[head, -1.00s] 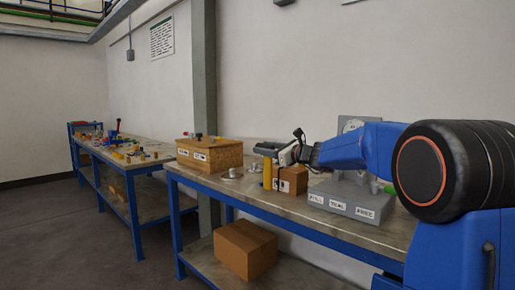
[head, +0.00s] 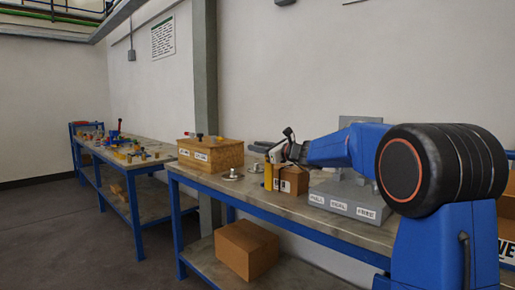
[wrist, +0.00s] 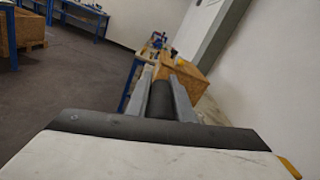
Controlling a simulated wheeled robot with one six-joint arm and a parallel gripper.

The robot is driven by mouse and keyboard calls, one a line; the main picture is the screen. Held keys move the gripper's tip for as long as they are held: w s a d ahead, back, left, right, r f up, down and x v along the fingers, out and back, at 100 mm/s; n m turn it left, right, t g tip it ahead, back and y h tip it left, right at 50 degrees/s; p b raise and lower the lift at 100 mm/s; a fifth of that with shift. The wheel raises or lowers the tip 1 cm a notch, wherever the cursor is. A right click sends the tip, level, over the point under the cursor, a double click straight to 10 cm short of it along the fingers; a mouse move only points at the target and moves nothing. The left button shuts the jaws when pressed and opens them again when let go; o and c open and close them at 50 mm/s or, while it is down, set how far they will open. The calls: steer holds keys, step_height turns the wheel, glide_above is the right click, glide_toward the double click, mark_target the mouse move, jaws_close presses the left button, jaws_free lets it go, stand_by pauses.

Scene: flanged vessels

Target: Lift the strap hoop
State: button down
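My gripper (head: 262,147) is above the bench, pointing left toward the wooden box. It also shows in the wrist view (wrist: 161,92), where its two grey fingers stand apart. A dark rounded shape fills the gap between them; I cannot tell whether it is held or lies behind. I cannot make out the strap hoop for certain in either view. The wooden box (head: 222,156), with small dark and red parts on its lid, stands on the bench beyond the fingers; it also shows in the wrist view (wrist: 190,78).
On the bench (head: 305,217) stand a silver flanged piece (head: 233,174), a yellow cylinder (head: 268,176), a brown box (head: 293,181) and a grey labelled block (head: 348,201). A carton (head: 246,250) is on the lower shelf. A second bench (head: 155,158) with small items is farther left.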

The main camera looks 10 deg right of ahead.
steer(key=shift+w+d+r, duration=0.15)
steer(key=shift+d+r, duration=0.05)
steer(key=shift+r, duration=0.3)
steer(key=w+d+r+m, duration=0.4)
steer(key=w+d+r, duration=0.2)
steer(key=d, duration=0.3)
steer(key=w+d+r+m, duration=0.4)
steer(key=w+d+r, duration=0.3)
steer(key=d+r, duration=0.1)
steer(key=shift+d+r+m, duration=0.25)
steer(key=shift+d+m, duration=0.15)
steer(key=shift+d, duration=0.15)
steer(key=c, duration=1.5)
jaws_free()
steer(key=shift+c, duration=0.2)
